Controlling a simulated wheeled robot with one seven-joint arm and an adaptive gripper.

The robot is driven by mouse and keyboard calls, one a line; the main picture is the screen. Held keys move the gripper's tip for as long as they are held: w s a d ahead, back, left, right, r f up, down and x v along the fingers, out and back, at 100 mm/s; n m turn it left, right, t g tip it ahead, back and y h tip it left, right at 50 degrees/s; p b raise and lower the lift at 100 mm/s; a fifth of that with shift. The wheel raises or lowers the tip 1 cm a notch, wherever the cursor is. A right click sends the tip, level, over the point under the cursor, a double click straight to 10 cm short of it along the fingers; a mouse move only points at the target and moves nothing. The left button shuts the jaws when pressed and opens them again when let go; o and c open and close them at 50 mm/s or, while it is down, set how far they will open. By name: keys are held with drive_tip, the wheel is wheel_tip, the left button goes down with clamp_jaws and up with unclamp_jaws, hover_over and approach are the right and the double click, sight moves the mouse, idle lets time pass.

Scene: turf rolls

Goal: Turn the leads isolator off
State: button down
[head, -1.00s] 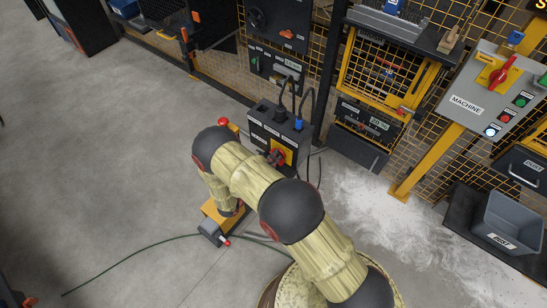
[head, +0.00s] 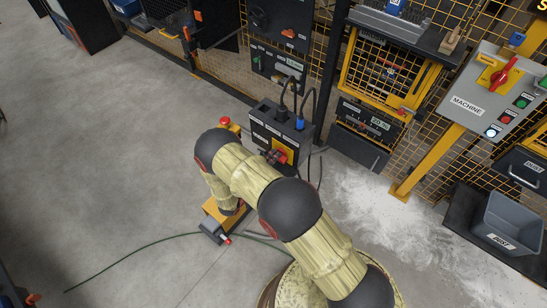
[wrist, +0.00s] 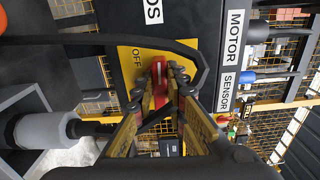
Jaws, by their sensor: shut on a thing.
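My gripper (wrist: 160,95) is shut on the red handle, one finger on each side. In the wrist view the handle stands up and down in the picture. The fingers hide part of the plate, and any other position label is not readable. In the head view my arm hides most of my gripper.
MOTOR (wrist: 235,35) and SENSOR (wrist: 226,91) labels sit on the box beside the plate, with a cable looping close to my fingers. A grey machine panel (head: 485,95) with its own red handle is at the right. Open floor lies at the left.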

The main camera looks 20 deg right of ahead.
drive_tip(key=shift+f+n, duration=0.1)
drive_tip(key=shift+n, duration=0.3)
drive_tip(key=c, duration=1.8)
unclamp_jaws()
drive_tip(key=shift+a, duration=0.1)
drive_tip(key=v, duration=1.2)
